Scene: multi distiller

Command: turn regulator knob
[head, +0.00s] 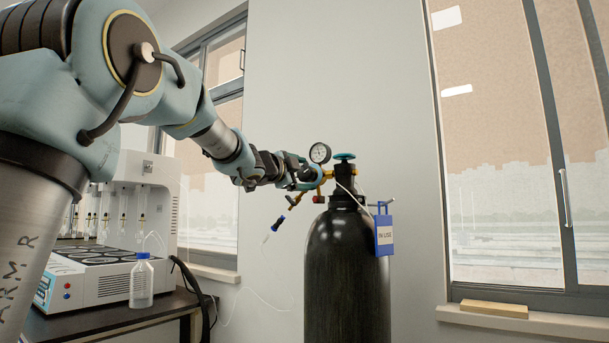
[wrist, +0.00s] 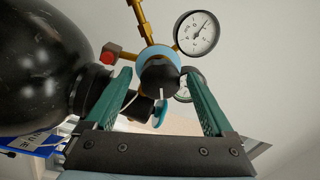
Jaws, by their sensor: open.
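The regulator knob (wrist: 158,77) is black with a white mark and sits in front of a light-blue ring on the brass regulator (wrist: 146,25). In the wrist view, my gripper (wrist: 157,74) is open, with one green finger on each side of the knob. I cannot tell whether the fingers touch it. In the head view, my gripper (head: 298,172) is at the left side of the regulator (head: 328,175), and the knob is largely hidden there. A round gauge (head: 320,153) stands above the regulator; it also shows in the wrist view (wrist: 197,33).
The black gas cylinder (head: 347,270) stands upright with a teal valve handwheel (head: 344,156) and a blue tag (head: 384,234). A thin tube hangs below the regulator. A distiller (head: 110,255) and a bottle (head: 141,281) stand on the bench (head: 120,318) at left.

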